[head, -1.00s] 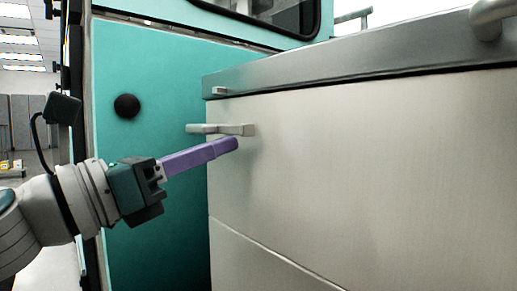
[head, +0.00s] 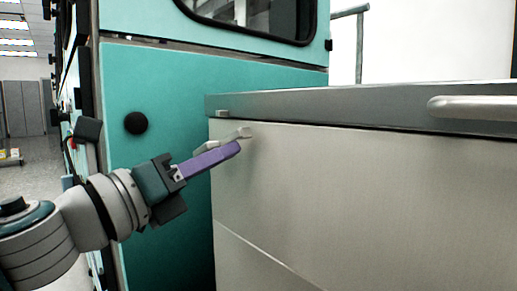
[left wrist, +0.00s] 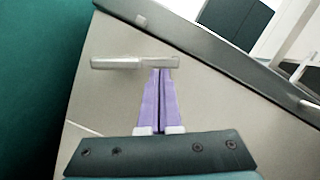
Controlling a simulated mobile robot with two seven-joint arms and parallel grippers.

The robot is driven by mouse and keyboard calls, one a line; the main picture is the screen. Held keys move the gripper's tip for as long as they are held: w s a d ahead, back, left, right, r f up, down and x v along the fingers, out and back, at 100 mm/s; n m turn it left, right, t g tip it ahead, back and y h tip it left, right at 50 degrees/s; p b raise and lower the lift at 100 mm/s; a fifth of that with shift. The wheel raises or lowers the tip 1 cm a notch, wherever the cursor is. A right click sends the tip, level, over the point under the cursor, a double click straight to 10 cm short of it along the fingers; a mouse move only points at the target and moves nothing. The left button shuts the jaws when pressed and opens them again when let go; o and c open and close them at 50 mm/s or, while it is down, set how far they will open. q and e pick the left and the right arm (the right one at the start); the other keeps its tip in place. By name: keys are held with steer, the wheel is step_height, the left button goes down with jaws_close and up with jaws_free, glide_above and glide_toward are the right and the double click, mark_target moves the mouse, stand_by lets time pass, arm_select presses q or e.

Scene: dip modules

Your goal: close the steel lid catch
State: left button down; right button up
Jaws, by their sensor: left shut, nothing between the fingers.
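The steel lid catch (head: 226,141) is a pale metal lever on the upper left of the light front panel, below the grey lid edge. A small metal stub (head: 222,113) sits above it on the lid edge. My left gripper (head: 238,147) is shut and empty, its purple fingers pointing at the catch from the left. In the left wrist view the catch (left wrist: 118,63) lies crosswise just beyond the fingertips (left wrist: 160,72), near its right end. I cannot tell whether they touch. My right gripper is out of view.
The light cabinet (head: 350,200) has a grey lid (head: 350,112) with a bar handle (head: 475,107) at right. A teal panel (head: 150,85) with a black round knob (head: 136,123) stands behind at left. Open floor shows at far left.

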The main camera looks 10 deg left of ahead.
mark_target(210, 148)
arm_select(q)
steer(key=r+n+y+p, duration=0.1)
steer(key=n+p, duration=0.2)
steer(key=p, duration=0.1)
steer(key=a+r+n+p, duration=0.1)
steer(key=r+n+p, duration=0.1)
steer(key=n+p, duration=0.1)
steer(key=w+r+n+y+p, duration=0.1)
steer(key=n+p, duration=0.3)
steer(key=p, duration=0.1)
steer(key=shift+a+r+g+y, duration=0.15)
steer(key=shift+r+g+y, duration=0.05)
steer(key=shift+g+y, duration=0.1)
steer(key=n+p, duration=0.3)
steer(key=shift+w+a+r+g, duration=0.15)
steer(key=shift+w+a+g, duration=0.15)
steer(key=shift+w+a, duration=0.1)
